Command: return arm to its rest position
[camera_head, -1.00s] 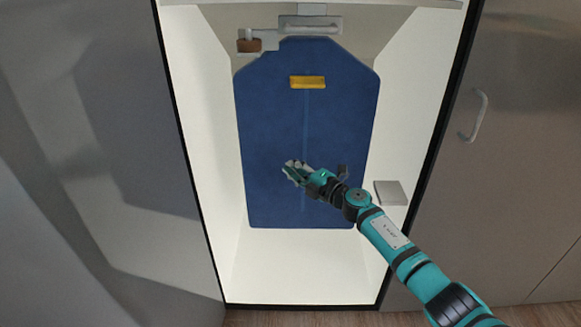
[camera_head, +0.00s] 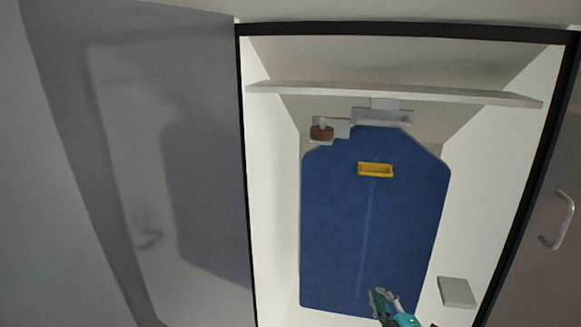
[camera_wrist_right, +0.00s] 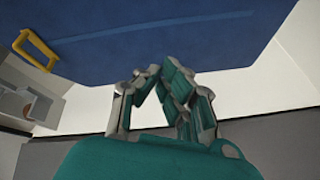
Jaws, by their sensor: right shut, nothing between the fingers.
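My right gripper (camera_head: 381,302) is at the bottom of the head view, in front of the lower edge of a blue board (camera_head: 372,225). It is teal and grey, shut and empty. In the right wrist view the fingertips of my right gripper (camera_wrist_right: 157,72) come together with nothing between them, and the blue board (camera_wrist_right: 140,40) lies beyond. Most of my right arm is below the head view's edge. My left gripper is in neither view.
The blue board stands inside an open white cabinet, with a yellow handle (camera_head: 376,170) on it. A shelf (camera_head: 395,93) crosses above. A brown knob (camera_head: 321,133) is at its upper left. A small grey box (camera_head: 457,292) is at lower right. An open grey door (camera_head: 200,60) is at left.

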